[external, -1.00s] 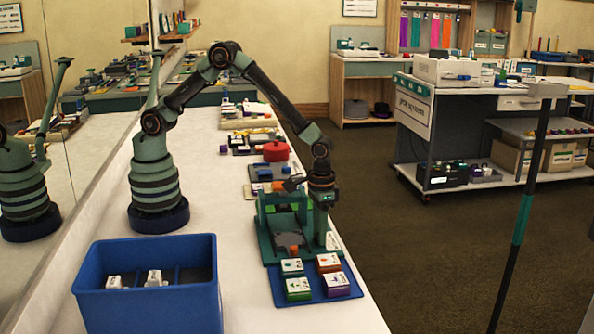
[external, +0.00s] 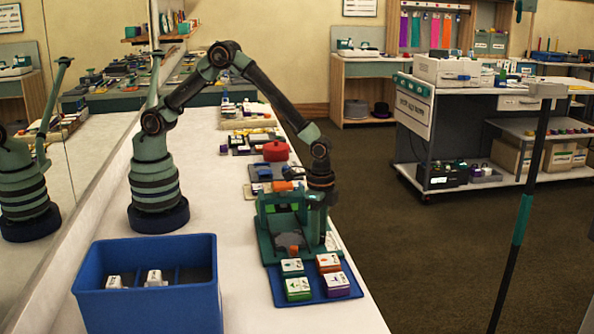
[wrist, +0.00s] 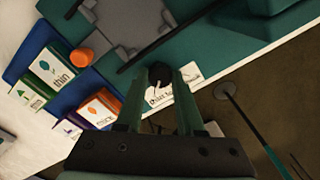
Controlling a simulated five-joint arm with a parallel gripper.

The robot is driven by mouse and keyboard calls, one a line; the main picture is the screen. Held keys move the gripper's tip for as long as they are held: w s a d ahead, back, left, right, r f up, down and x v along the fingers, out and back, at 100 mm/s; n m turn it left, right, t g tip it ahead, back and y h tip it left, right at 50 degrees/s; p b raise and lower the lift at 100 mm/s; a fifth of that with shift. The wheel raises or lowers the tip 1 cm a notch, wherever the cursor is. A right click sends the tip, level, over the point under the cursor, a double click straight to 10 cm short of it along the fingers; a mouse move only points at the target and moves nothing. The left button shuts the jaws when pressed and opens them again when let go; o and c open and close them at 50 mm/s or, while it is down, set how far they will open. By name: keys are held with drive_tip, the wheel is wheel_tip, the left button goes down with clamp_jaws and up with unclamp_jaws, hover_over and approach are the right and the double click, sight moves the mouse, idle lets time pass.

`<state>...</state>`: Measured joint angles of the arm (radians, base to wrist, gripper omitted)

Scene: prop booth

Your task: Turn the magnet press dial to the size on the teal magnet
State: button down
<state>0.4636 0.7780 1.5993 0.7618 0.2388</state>
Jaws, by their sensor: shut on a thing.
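The green magnet press (external: 272,235) stands at the table's right edge. My gripper (wrist: 168,98) points down at the press's right side, shut on the black dial knob (wrist: 160,75). A white label (wrist: 182,90) lies beside the knob; its lettering is partly covered by my fingers and the knob's setting is unclear. The teal magnet (external: 292,267) sits on the blue tray (external: 318,295) with an orange magnet (external: 328,263), a green one (external: 298,287) and a purple one (external: 336,283). In the wrist view the teal magnet (wrist: 60,72) reads "thin".
A blue bin (external: 150,300) with white pieces inside stands at the front left. A red round pot (external: 276,151) and several trays lie behind the press. An orange knob (wrist: 80,57) sits at the press's front. Table between bin and press is clear.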

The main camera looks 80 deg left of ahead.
drive_tip(key=shift+m, duration=1.1)
drive_tip(key=shift+d, duration=0.1)
drive_tip(key=c, duration=0.5)
unclamp_jaws()
wheel_tip(320, 180, up, 12)
drive_tip(key=shift+r, duration=0.1)
